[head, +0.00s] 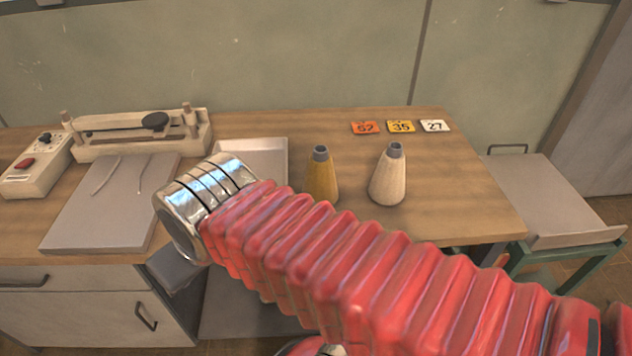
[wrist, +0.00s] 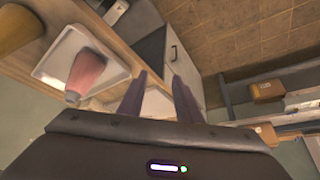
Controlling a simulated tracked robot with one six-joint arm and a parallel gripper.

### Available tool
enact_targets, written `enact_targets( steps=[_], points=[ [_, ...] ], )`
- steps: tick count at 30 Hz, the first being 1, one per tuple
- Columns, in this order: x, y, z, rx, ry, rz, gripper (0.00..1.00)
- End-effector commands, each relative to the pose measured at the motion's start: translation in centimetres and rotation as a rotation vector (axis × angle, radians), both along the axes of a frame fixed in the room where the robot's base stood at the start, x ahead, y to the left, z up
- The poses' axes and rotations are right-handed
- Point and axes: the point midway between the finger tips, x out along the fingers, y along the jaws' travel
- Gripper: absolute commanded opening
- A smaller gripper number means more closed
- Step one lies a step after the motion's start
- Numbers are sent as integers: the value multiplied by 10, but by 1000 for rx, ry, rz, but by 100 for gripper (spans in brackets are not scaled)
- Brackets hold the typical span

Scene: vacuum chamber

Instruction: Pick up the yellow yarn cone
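The yellow yarn cone (head: 321,181) stands upright on the wooden bench in the head view, with a grey tip. In the wrist view a tan-orange cone (wrist: 16,30), likely the same one, is cut off at the upper left corner. My gripper (wrist: 160,78) shows in the wrist view with its two dark fingers apart and nothing between them. It is away from the yellow cone, which lies well left of the fingers there. In the head view my red bellows arm passes in front of the bench and the gripper's fingers do not show.
A cream cone (head: 389,177) stands right of the yellow one. A pink cone (wrist: 86,73) is on a white tray (wrist: 48,72), close left of my fingers. A grey slab (head: 75,215) with tools and a balance (head: 140,136) are at left. Number cards (head: 400,127) lie behind.

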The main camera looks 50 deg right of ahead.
Motion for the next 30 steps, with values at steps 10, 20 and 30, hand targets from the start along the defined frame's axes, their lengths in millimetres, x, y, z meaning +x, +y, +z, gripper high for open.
enact_targets(
  steps=[10, 20, 30],
  points=[
    [9, -10, 7, 7, 20, -46, 50],
    [50, -76, 37, 48, 115, -287, 73],
    [87, -169, 55, 111, 220, -575, 84]
  ],
)
